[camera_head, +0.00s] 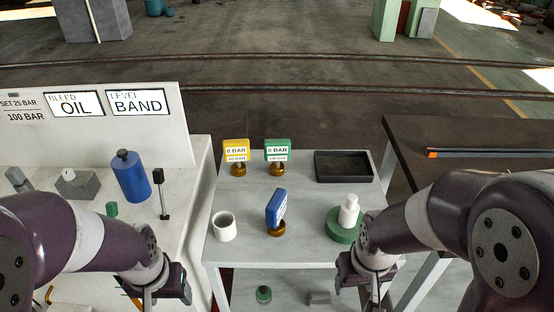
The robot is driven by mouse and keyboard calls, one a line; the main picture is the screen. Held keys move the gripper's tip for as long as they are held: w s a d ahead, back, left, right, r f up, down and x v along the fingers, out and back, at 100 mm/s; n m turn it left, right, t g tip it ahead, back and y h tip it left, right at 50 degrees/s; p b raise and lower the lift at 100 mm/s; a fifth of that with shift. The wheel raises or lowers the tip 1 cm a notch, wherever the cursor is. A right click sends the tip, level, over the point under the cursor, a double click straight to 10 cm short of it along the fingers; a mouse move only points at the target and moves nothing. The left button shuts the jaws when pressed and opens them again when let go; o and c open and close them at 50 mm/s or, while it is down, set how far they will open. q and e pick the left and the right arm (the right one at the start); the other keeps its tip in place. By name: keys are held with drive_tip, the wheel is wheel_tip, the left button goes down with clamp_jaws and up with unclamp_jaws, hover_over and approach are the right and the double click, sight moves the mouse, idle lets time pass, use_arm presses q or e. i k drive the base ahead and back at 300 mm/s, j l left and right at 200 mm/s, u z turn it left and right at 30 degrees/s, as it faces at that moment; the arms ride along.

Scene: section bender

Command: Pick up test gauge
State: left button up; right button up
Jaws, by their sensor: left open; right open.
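Three gauges with brass bases stand on the small grey table (300,243). A yellow gauge (236,146) and a green gauge (277,150) stand side by side at the back, both reading 0 BAR. A blue gauge (275,208) stands nearer the front, turned at an angle. I cannot tell which one is the test gauge. My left gripper (148,299) is open and low at the white bench's front right edge, left of the gauges. My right gripper (374,300) is open and low at the table's front right. Neither gripper touches a gauge; the fingertips are partly cut off.
A white cup (224,226), a green round base with a white bottle (348,210) and a black tray (343,153) share the table. A blue cylinder (130,176) and a black post (161,194) stand on the left bench. A dark bench (410,140) is at right.

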sight(277, 150)
drive_tip(key=u, duration=1.75)
drive_tip(key=l+z, duration=0.2)
drive_tip(key=z, duration=1.7)
drive_tip(key=i+l+z, duration=0.2)
drive_tip(key=i+z, duration=0.6)
drive_tip(key=z, duration=0.15)
